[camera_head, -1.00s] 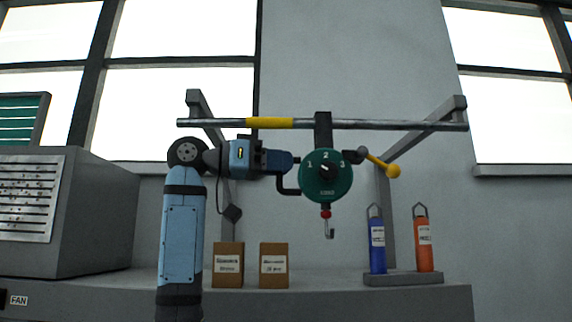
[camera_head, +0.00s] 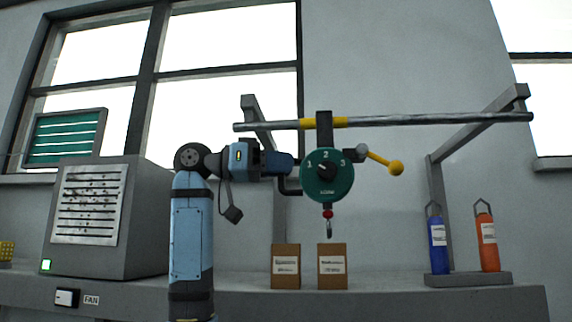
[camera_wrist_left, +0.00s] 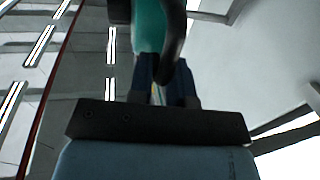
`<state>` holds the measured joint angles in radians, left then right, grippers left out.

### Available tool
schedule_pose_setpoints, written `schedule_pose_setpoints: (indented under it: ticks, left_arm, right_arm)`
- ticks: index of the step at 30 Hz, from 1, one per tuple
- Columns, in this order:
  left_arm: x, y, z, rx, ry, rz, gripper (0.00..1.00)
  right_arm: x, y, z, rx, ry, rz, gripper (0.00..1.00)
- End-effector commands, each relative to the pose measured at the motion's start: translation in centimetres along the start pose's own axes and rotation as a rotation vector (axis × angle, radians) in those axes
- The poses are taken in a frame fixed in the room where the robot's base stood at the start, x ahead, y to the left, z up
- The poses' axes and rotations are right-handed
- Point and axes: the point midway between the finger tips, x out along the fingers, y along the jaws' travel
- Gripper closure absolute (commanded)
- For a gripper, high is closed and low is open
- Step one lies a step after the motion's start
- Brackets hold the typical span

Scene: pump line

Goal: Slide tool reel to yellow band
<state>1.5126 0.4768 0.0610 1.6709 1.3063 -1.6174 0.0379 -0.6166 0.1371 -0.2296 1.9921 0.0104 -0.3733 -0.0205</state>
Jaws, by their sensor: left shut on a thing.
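The green tool reel (camera_head: 327,176) hangs from the grey rail (camera_head: 440,119) by a dark hanger (camera_head: 324,125). The hanger crosses the yellow band (camera_head: 341,122), with yellow showing on both sides of it. A yellow-knobbed lever (camera_head: 395,167) sticks out on the reel's right, and a hook (camera_head: 328,228) hangs below. My left gripper (camera_head: 290,178) is shut on the black side handle of the reel, at its left. In the left wrist view the fingers (camera_wrist_left: 165,88) close around the dark curved handle (camera_wrist_left: 173,45), with the green reel (camera_wrist_left: 149,25) beyond. My right gripper is out of view.
Two brown boxes (camera_head: 286,266) (camera_head: 332,266) stand on the bench below the reel. A blue bottle (camera_head: 438,245) and an orange bottle (camera_head: 488,243) stand in a grey holder at right. A grey vented cabinet (camera_head: 140,220) is at left. The air around the reel is clear.

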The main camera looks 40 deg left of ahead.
Motion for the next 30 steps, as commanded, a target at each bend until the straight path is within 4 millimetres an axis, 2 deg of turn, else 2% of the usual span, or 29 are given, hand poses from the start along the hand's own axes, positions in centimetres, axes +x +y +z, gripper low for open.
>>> schedule_pose_setpoints:
  ticks: [3,4,6,15,19,23,30]
  left_arm:
    - [-0.2,-0.2,-0.4,-0.003,0.011,-0.007,1.0]
    - [-0.2,-0.2,-0.4,-0.003,0.011,-0.007,0.8]
    - [-0.2,-0.2,-0.4,-0.002,0.01,-0.006,0.63]
    - [-0.1,-0.1,-0.1,-0.001,0.004,-0.003,0.62]
    - [-1.1,-0.1,0.0,0.0,0.004,-0.004,0.62]
    - [-3.5,-0.1,0.2,0.0,0.004,-0.006,0.62]
    - [-9.2,-0.2,0.1,-0.001,0.006,-0.007,0.62]
  right_arm:
    - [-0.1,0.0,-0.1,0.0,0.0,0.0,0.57]
    - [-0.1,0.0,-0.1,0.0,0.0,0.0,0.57]
    - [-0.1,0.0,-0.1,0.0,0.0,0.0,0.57]
    - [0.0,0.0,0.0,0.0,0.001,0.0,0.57]
    - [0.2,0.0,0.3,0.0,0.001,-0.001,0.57]
    - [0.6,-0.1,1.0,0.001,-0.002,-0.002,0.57]
    - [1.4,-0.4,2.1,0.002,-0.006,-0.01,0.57]
